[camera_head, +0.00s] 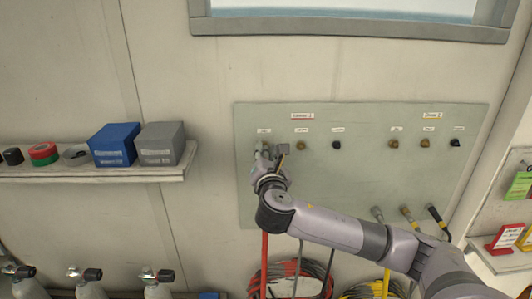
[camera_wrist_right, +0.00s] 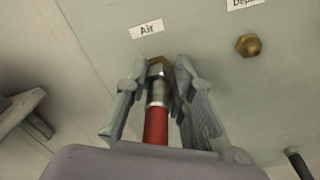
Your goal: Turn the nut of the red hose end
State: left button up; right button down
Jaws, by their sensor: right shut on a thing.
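The red hose (camera_head: 264,262) hangs below my right arm in the head view. Its end, with a silver metal ferrule and a brass nut (camera_wrist_right: 156,65), shows in the right wrist view under the label "Air", up against the panel (camera_head: 365,190). The red part of the hose end (camera_wrist_right: 155,125) runs down between the fingers. My right gripper (camera_wrist_right: 158,84) has one finger on each side of the hose end and is shut on it at the nut. In the head view this gripper (camera_head: 268,152) covers the fitting. My left gripper is not in view.
Brass and dark fittings (camera_head: 394,144) sit along the panel, one brass fitting (camera_wrist_right: 248,45) right of my gripper. Several hose ends (camera_head: 406,212) rest at the panel's lower right. A shelf (camera_head: 90,174) with blue and grey boxes is at left. Gas cylinders (camera_head: 158,290) stand below it.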

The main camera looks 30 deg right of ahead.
dwell(0.3)
jog(key=shift+f+m+b, duration=0.1)
jog(key=shift+m+b, duration=0.3)
jog(key=shift+m, duration=0.1)
jog(key=m+b, duration=0.1)
jog(key=m, duration=0.1)
jog(key=m+b, duration=0.2)
jog(key=shift+f, duration=0.3)
jog(key=m+b, duration=0.1)
jog(key=m, duration=0.1)
jog(key=m+b, duration=0.1)
jog(key=m, duration=0.1)
jog(key=m+b, duration=0.2)
jog(key=shift+d+f+t, duration=0.1)
jog(key=shift+f+t, duration=0.15)
jog(key=shift+t, duration=0.15)
jog(key=m+b, duration=0.1)
jog(key=m, duration=0.1)
jog(key=m+b, duration=0.1)
jog(key=m, duration=0.1)
jog(key=m+b, duration=0.1)
jog(key=m, duration=0.1)
jog(key=shift+f+m, duration=0.3)
jog(key=m+b, duration=0.2)
jog(key=m, duration=0.3)
jog(key=shift+m+h, duration=0.3)
